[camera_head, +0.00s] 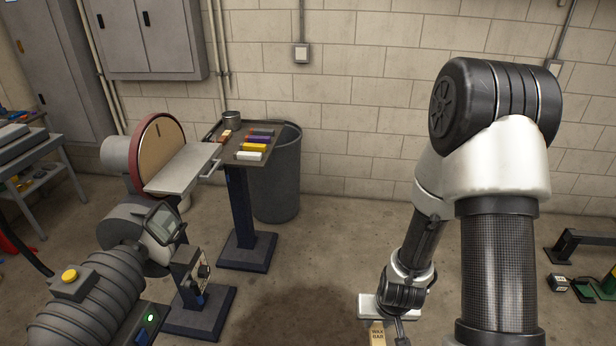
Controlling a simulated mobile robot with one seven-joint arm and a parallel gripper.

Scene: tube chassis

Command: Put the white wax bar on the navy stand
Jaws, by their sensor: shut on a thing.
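My gripper (389,335) is low at the bottom edge, right of centre, and its fingertips are partly cut off by the frame. It is shut on a tan-wrapped bar lettered "WAX BAR" (378,336), of which only the upper part shows; its white part is not clearly visible. The navy stand (237,205) is left of centre, with a dark blue column and base and a flat tray top. My gripper is well to the right of the stand and nearer the camera. A white bar (249,156) lies at the near edge of the tray top.
Several coloured bars, including a yellow one (255,147), and a metal cup (231,117) are on the stand. A grey bin (277,185) stands behind its right side. A disc sander (158,150) is close on its left. The floor between gripper and stand looks clear.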

